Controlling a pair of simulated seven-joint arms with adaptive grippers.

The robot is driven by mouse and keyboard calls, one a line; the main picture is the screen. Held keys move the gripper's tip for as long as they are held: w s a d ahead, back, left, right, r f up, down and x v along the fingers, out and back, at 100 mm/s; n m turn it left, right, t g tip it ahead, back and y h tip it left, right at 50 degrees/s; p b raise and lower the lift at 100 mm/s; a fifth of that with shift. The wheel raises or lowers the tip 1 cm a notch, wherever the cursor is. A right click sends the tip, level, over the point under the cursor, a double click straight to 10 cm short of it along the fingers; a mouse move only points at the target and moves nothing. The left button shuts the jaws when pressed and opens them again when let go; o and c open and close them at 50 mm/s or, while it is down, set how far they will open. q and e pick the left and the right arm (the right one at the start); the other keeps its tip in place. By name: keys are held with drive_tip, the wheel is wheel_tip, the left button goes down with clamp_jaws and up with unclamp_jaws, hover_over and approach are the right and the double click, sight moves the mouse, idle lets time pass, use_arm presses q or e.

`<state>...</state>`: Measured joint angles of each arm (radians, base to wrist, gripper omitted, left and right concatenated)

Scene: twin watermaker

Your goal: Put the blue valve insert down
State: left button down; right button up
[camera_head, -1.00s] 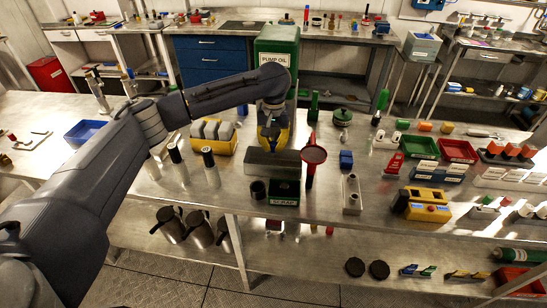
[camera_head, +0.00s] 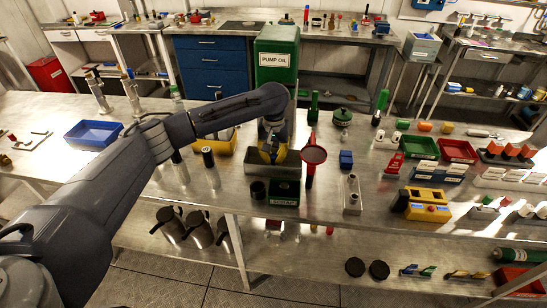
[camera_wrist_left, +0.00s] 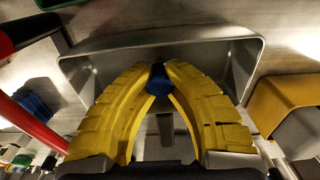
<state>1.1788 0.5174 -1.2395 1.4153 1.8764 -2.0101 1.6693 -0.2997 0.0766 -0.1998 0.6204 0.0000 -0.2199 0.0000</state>
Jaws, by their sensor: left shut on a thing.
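My left gripper (camera_head: 271,153) reaches in from the left with its yellow fingers pointing down at a grey metal tray (camera_head: 296,169) on the workbench. In the left wrist view the yellow fingers (camera_wrist_left: 159,72) are shut on the blue valve insert (camera_wrist_left: 159,82), a small blue piece between the tips. The insert is over the tray (camera_wrist_left: 216,52); I cannot tell whether it touches the floor. The fingers hide most of the insert in the head view. My right gripper is not in view.
A blue block (camera_head: 346,159) is farther right.

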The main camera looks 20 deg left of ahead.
sight(274, 156)
use_arm(q)
drive_tip(key=shift+f, duration=0.15)
drive_tip(key=c, duration=1.5)
unclamp_jaws()
wheel_tip(274, 156, up, 12)
drive_tip(key=shift+r, duration=0.15)
